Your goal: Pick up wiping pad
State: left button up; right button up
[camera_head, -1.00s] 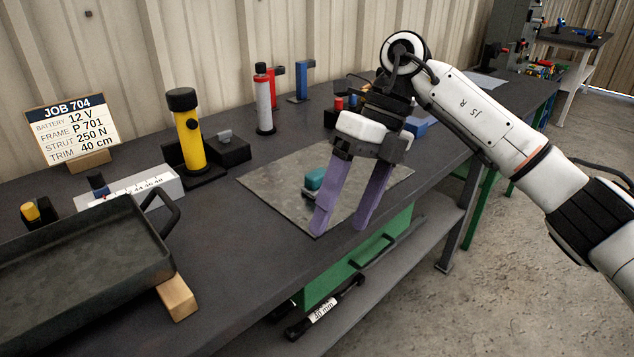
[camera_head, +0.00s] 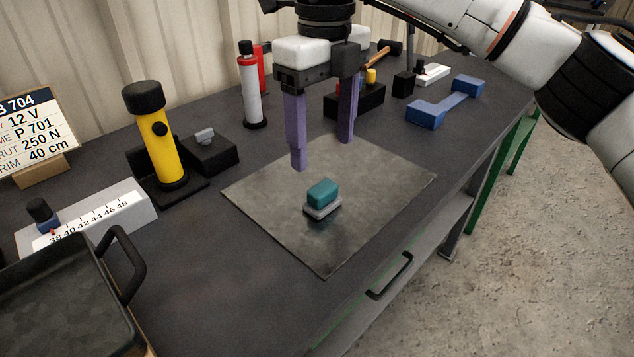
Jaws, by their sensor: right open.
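The wiping pad (camera_head: 323,193) is a small block with a teal top and a grey base. It lies on the grey metal sheet (camera_head: 385,205) on the bench, fully in view. My right gripper (camera_head: 322,155) has two long purple fingers pointing down, spread apart with nothing between them. It is above and behind the pad, over the far part of the sheet, and does not touch the pad. My left gripper is not in view.
A yellow cylinder with a black cap (camera_head: 158,140) and a white-and-red tube (camera_head: 250,88) stand behind the sheet. A black tray (camera_head: 125,270) is at the lower left. The sheet around the pad is clear.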

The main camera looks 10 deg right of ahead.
aim_at(323, 187)
jog(key=f, duration=0.2)
jog(key=s+f, duration=0.1)
jog(key=shift+f, duration=0.35)
notch_tip(323, 187, down, 6)
jog(key=shift+a+r+b, duration=0.1)
jog(key=shift+r+b, duration=0.05)
jog(key=shift+b, duration=0.15)
jog(key=c, duration=1.1)
